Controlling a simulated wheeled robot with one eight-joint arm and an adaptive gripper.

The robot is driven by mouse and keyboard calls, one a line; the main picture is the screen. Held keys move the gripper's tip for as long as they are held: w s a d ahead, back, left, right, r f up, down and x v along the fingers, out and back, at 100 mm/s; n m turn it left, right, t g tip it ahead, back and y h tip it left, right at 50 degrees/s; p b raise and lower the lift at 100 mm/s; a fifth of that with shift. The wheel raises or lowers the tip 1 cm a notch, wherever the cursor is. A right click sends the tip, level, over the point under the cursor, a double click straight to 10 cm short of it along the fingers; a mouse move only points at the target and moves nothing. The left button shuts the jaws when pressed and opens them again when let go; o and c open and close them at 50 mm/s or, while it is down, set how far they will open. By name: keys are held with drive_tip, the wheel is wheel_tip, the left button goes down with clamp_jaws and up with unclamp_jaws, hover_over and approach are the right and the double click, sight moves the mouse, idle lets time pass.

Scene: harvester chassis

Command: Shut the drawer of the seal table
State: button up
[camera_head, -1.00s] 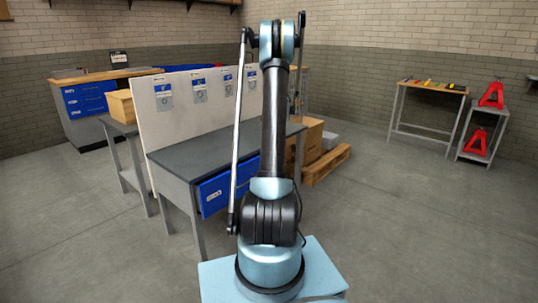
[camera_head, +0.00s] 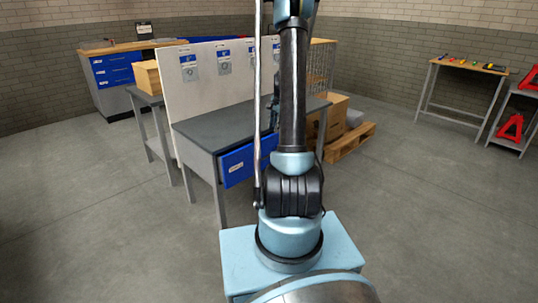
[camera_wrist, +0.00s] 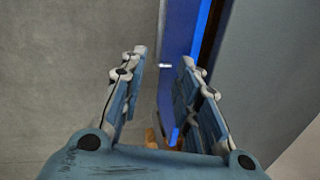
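The grey-topped table (camera_head: 215,128) with a white back panel stands ahead of me in the head view. Whether a finger touches the drawer I cannot tell.
A wooden-topped bench (camera_head: 112,68) with blue drawers stands at the back left. Cardboard boxes (camera_head: 333,105) and a pallet (camera_head: 350,143) lie behind the table. A tool table (camera_head: 467,66) and red stands (camera_head: 511,127) are at the right. The floor (camera_head: 420,215) to the right is clear.

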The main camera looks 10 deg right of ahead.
drive_tip(key=a+n, duration=0.1)
approach(269, 152)
drive_tip(key=s+f, duration=0.1)
drive_tip(key=f, duration=0.1)
drive_tip(key=s+a+f, duration=0.1)
drive_tip(key=f, duration=0.1)
drive_tip(key=s+a+f, duration=0.1)
drive_tip(key=f, duration=0.1)
drive_tip(key=shift+s+f, duration=0.15)
drive_tip(key=shift+s, duration=0.25)
